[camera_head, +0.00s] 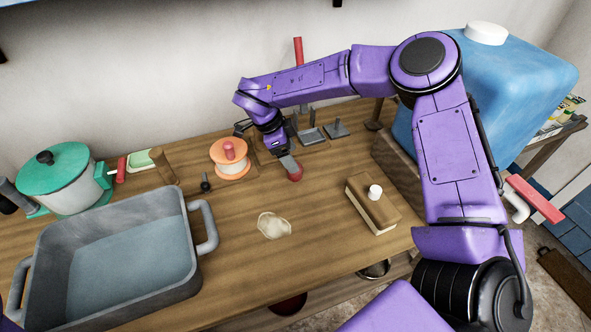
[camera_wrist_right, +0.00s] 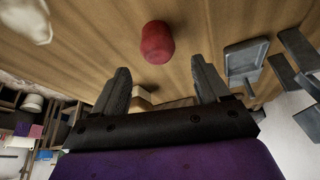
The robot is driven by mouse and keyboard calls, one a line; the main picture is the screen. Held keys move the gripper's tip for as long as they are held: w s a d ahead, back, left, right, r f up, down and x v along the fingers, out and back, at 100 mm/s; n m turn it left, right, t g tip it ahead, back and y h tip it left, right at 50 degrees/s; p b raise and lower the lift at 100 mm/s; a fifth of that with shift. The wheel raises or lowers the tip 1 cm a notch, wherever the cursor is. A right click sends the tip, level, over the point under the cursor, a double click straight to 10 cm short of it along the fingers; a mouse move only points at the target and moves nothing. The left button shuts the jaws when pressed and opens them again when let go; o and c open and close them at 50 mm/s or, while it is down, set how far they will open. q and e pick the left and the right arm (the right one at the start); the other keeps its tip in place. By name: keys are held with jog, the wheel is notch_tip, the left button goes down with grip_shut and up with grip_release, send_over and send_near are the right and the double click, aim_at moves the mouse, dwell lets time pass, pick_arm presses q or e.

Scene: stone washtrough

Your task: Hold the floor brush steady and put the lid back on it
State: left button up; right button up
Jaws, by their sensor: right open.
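The floor brush (camera_head: 384,210) is a brown block with pale bristles below and a white stub (camera_head: 375,191) on top. It lies on the right part of the wooden worktop, with no gripper touching it. A small red cap-like piece (camera_head: 295,174) is on the worktop left of the brush; it may be the lid, I cannot tell for sure. My right gripper (camera_head: 289,163) is low over the worktop beside this red piece. In the right wrist view, the red piece (camera_wrist_right: 157,42) is just ahead of the open, empty fingers (camera_wrist_right: 160,68). My left gripper is not in view.
A grey basin (camera_head: 60,236) fills the left front. A green-lidded pot (camera_head: 70,185), an orange-rimmed container (camera_head: 230,170) and grey metal pieces (camera_head: 312,136) stand behind. A blue tank (camera_head: 520,85) stands right. A pale patch (camera_head: 273,226) lies on otherwise clear worktop (camera_head: 320,240).

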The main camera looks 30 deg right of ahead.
aim_at(297, 177)
jog(key=shift+a, duration=0.1)
jog(key=x, duration=0.2)
jog(key=p+x, duration=0.1)
jog(key=x, duration=0.2)
jog(key=shift+w+a+f, duration=0.1)
jog(key=shift+a+f, duration=0.1)
jog(key=shift+f, duration=0.05)
jog(key=c, duration=1.1)
